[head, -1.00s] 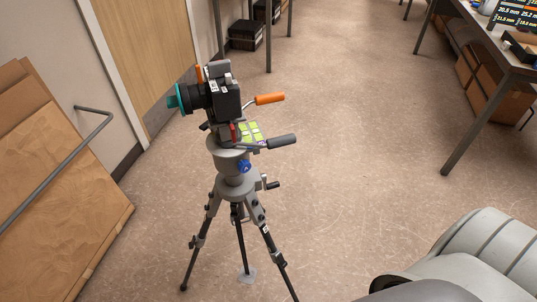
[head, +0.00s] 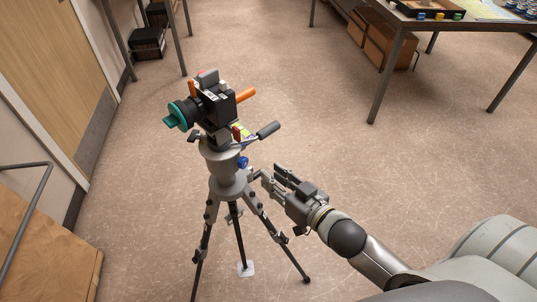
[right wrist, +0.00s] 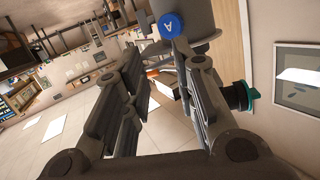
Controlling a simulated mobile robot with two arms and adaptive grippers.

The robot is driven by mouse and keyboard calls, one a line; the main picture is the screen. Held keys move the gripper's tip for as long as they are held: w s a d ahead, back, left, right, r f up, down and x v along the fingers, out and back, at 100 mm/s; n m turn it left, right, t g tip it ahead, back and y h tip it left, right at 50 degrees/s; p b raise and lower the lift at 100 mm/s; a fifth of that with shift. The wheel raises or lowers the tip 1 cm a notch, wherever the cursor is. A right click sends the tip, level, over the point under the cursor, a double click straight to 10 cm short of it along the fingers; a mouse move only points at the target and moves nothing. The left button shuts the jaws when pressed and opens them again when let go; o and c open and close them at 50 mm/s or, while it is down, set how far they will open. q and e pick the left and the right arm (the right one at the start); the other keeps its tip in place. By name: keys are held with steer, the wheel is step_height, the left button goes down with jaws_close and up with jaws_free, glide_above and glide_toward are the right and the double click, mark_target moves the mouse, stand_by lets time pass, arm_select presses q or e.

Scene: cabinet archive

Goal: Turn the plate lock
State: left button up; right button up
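A camera (head: 214,103) with a teal lens cap (head: 182,115) sits on top of a grey tripod (head: 230,178). Below the camera body is a small red part (head: 238,132) beside a yellow-green patch; I cannot tell for sure whether this is the plate lock. A blue knob (head: 243,162) is on the tripod head; it shows marked "A" in the right wrist view (right wrist: 168,25). My right gripper (head: 271,180) is open and empty, just right of the tripod, lower than the blue knob. Its two fingers stand apart in the right wrist view. My left gripper is out of view.
An orange handle (head: 246,95) and a dark grey-gripped handle (head: 268,130) stick out right of the tripod head. The tripod legs spread on the floor. A work table (head: 400,22) stands back right, a door (head: 55,60) at left.

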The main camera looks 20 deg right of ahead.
steer(key=t+y, duration=0.1)
steer(key=y, duration=0.1)
glide_toward(239, 137)
steer(key=shift+x, duration=3.9)
steer(key=shift+w, duration=0.2)
steer(key=shift+w, duration=0.15)
jaws_close()
steer(key=shift+p, duration=0.3)
